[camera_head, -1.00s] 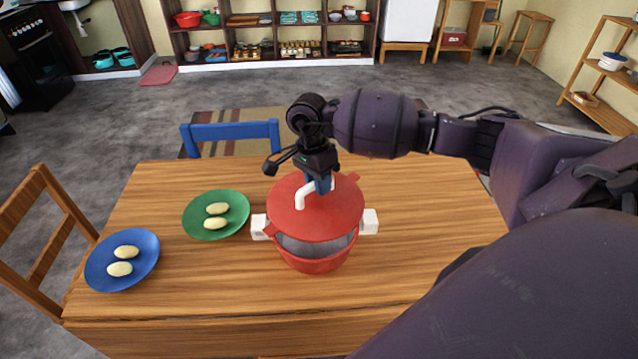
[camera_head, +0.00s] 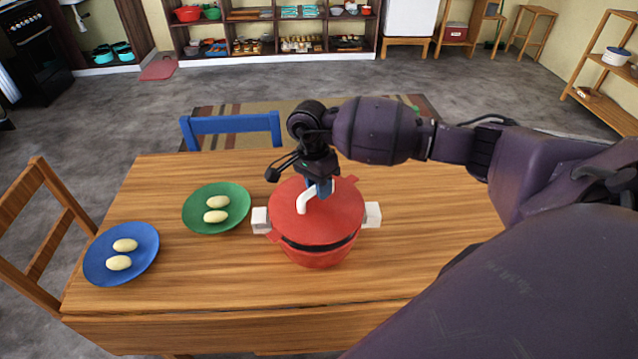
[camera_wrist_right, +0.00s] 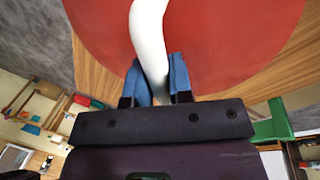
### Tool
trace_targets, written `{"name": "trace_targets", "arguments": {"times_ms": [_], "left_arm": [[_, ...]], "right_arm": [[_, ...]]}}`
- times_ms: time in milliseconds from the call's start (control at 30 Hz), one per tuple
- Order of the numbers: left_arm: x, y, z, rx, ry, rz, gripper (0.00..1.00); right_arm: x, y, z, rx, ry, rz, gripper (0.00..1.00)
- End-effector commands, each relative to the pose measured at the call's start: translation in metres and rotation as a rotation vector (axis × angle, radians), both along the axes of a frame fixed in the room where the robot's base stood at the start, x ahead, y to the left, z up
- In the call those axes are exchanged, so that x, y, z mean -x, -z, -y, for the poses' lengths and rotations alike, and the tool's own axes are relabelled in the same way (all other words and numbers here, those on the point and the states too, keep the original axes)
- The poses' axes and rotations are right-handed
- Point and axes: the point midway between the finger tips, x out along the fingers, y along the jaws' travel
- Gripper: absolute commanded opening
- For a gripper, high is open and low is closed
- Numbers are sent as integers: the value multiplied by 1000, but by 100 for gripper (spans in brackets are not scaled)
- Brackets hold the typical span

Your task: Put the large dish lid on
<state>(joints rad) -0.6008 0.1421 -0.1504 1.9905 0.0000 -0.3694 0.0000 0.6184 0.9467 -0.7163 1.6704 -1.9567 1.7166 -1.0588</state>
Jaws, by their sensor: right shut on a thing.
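The large red lid (camera_head: 329,216) has a white curved handle and small red tabs at its sides. My right gripper (camera_head: 319,188) is shut on the white handle (camera_head: 303,203). In the right wrist view the blue fingers (camera_wrist_right: 165,82) close around the handle, with the red lid (camera_wrist_right: 220,40) beyond. The red pot (camera_head: 318,258) with white side grips stands on the table under the lid. A dark gap shows along the front between lid and pot, so the lid is slightly above the rim there. Contact at the back is hidden. My left gripper is out of view.
The wooden table (camera_head: 420,265) also holds a green plate (camera_head: 235,220) and a blue plate (camera_head: 97,269), each with two pale oval pieces of food. A blue chair (camera_head: 232,128) and a wooden chair (camera_head: 45,245) stand around it. The table's right side is clear.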

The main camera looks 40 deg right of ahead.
Motion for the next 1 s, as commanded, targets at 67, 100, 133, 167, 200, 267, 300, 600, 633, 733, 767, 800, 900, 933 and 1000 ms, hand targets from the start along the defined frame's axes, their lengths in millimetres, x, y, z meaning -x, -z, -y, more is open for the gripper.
{"name": "trace_targets", "arguments": {"times_ms": [67,100,133,167,200,267,300,600,633,733,767,800,900,933,1000], "left_arm": [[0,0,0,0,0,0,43],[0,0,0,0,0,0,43],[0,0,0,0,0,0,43],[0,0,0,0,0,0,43],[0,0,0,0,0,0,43],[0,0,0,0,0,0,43],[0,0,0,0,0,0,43],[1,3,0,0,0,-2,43],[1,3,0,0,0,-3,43],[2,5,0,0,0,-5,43],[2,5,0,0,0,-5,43],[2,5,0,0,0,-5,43],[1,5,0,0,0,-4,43],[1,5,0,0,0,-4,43],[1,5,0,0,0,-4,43]], "right_arm": [[0,-1,0,0,0,2,0],[0,-1,0,0,0,2,0],[0,-1,0,0,0,2,0],[0,-1,0,0,0,2,0],[0,-1,0,0,0,2,0],[0,-1,0,0,0,2,0],[0,-1,0,0,0,2,0],[-1,0,0,0,-1,2,0],[-1,0,0,0,-1,2,0],[-1,1,0,-1,-2,2,0],[-1,1,0,-1,-2,2,0],[-1,1,0,0,-1,2,0],[-1,0,0,0,-1,2,0],[-1,0,0,0,-1,2,0],[-1,0,0,0,-1,2,0]]}}
